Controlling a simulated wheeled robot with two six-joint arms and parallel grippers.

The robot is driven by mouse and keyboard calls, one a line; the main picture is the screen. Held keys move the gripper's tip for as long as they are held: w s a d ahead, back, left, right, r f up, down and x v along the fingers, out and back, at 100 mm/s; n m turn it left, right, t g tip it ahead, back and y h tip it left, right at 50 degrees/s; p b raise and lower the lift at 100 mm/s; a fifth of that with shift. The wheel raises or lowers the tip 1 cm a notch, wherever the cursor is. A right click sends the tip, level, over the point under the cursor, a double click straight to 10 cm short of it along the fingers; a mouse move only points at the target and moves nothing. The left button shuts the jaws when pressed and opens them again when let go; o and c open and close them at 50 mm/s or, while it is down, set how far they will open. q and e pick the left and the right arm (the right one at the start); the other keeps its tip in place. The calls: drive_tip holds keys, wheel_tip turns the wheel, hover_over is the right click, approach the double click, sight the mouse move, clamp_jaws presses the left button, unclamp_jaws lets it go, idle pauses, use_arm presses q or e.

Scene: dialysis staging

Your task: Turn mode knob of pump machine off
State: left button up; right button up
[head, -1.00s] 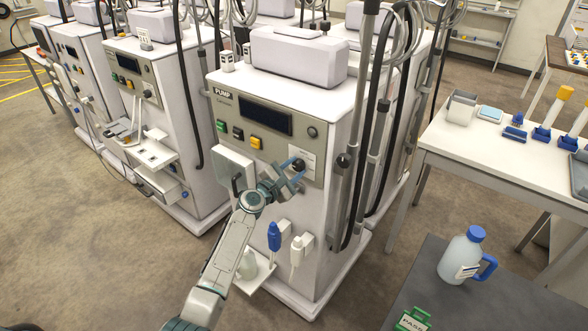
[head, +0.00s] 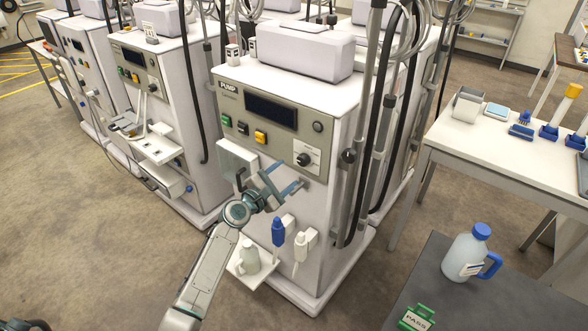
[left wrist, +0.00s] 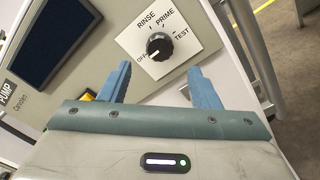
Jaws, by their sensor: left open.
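The pump machine (head: 290,226) is a tall white cabinet with a grey front panel. Its mode knob (head: 304,160) is black on a white label plate and is uncovered. In the left wrist view the knob (left wrist: 159,46) sits among the marks OFF, RINSE, PRIME and TEST, and its white line appears to point toward OFF. My left gripper (head: 284,182) is open and empty, just below and in front of the knob, apart from it. In the left wrist view its two blue fingers (left wrist: 157,80) stand apart below the knob. My right gripper is not in view.
Green, black and yellow buttons (head: 243,128) and a dark display (head: 271,111) are on the panel. Blue and white connectors (head: 278,232) hang below. A jug (head: 463,257) stands on a dark table at right. Similar machines stand at left; the floor at left is clear.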

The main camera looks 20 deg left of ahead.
use_arm(q)
drive_tip(key=shift+v, duration=1.75)
